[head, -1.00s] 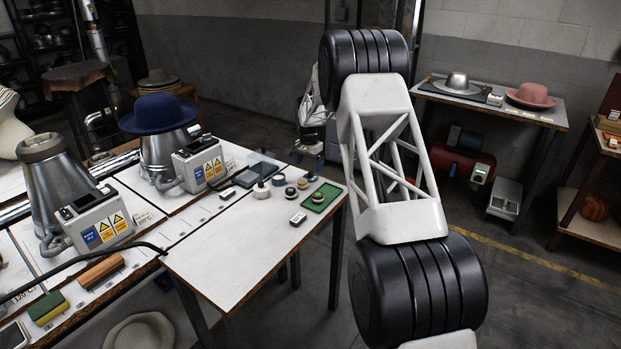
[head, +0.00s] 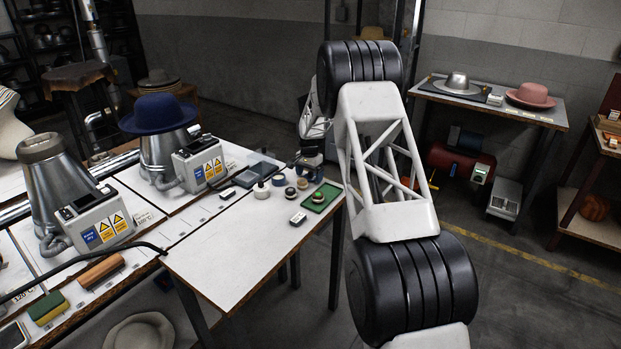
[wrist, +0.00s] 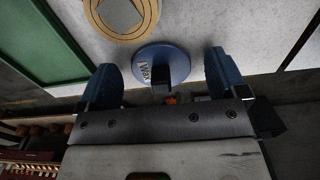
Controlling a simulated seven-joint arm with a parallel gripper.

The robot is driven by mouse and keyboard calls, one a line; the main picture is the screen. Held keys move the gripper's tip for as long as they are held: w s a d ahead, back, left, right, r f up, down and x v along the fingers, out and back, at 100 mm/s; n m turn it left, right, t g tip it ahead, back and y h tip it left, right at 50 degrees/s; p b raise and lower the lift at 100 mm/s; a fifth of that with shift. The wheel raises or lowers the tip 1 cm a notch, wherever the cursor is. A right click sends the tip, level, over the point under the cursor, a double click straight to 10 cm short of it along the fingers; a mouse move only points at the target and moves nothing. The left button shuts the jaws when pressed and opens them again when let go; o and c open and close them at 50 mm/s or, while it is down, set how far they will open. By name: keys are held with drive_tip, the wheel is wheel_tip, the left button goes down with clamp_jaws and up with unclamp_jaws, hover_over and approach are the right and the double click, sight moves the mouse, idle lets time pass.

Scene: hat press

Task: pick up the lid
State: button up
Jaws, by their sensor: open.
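A blue round lid (wrist: 161,66) with white "Wax" lettering lies on the pale tabletop in the wrist view. A small dark block stands up at its near edge. My gripper (wrist: 162,62) is open, with one blue finger on each side of the lid and a gap at both sides. Nothing is held. In the head view my gripper (head: 310,162) is small, at the table's far right corner beside a group of small round items. I cannot tell there which one is the lid.
A tan ring-shaped piece (wrist: 122,14) lies just beyond the lid. A green tray (head: 321,197) is close by, also at the left of the wrist view (wrist: 45,45). A small white box (head: 298,218) is nearby. The front of the table (head: 230,265) is bare.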

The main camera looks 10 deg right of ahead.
sight(309, 173)
drive_tip(key=shift+c, duration=0.4)
drive_tip(key=c, duration=0.9)
drive_tip(key=shift+o, duration=0.2)
drive_tip(key=shift+r, duration=5.05)
drive_tip(key=a, duration=1.3)
drive_tip(key=shift+s+r, duration=0.15)
drive_tip(key=shift+s, duration=0.3)
drive_tip(key=shift+a, duration=0.15)
